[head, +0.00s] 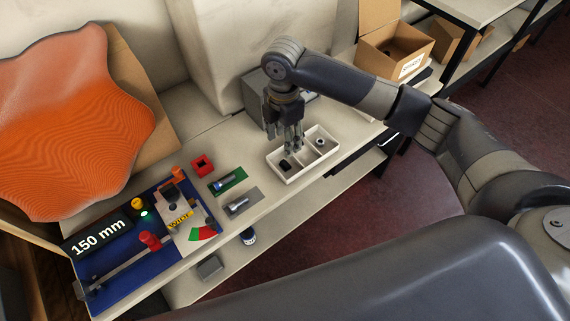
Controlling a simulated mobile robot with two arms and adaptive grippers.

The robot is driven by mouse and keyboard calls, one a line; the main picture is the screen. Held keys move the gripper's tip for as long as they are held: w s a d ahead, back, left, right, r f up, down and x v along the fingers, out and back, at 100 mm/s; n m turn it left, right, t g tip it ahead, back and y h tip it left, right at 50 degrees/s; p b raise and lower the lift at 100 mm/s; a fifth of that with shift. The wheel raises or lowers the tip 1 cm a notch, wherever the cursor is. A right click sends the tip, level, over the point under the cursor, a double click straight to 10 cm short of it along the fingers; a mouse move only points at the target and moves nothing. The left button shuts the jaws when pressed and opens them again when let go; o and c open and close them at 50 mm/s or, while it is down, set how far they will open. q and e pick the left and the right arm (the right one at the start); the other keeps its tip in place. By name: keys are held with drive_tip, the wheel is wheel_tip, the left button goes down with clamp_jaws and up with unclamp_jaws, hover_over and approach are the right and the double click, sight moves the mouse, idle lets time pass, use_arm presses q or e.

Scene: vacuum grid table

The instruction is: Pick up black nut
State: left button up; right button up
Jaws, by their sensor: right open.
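A small black nut (285,165) lies in the left compartment of a white divided tray (290,180) on the table. A grey nut (320,141) lies in the tray's right compartment. My right gripper (294,147) points down, open and empty, above the tray near its left part. Its fingers are close to the black nut and slightly right of it in the picture. I cannot tell the exact height of the fingertips above the tray. My left gripper is not in view.
A blue board (115,272) with knobs and a gauge lies to the left. Bolts rest on a green pad (233,179) and a grey pad (243,203), near a red square block (202,165). A grey box (262,100) stands behind my gripper. A cardboard box (395,55) stands at the back right.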

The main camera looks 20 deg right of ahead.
hover_over(284, 164)
drive_tip(key=f, duration=0.4)
drive_tip(key=shift+w+d+f, duration=0.15)
drive_tip(key=shift+w+f, duration=0.05)
drive_tip(key=shift+w, duration=0.1)
drive_tip(key=f, duration=0.3)
drive_tip(key=f+p, duration=0.1)
drive_tip(key=shift+s+f, duration=0.15)
drive_tip(key=shift+s, duration=0.2)
drive_tip(key=shift+f, duration=0.45)
drive_tip(key=c, duration=1.1)
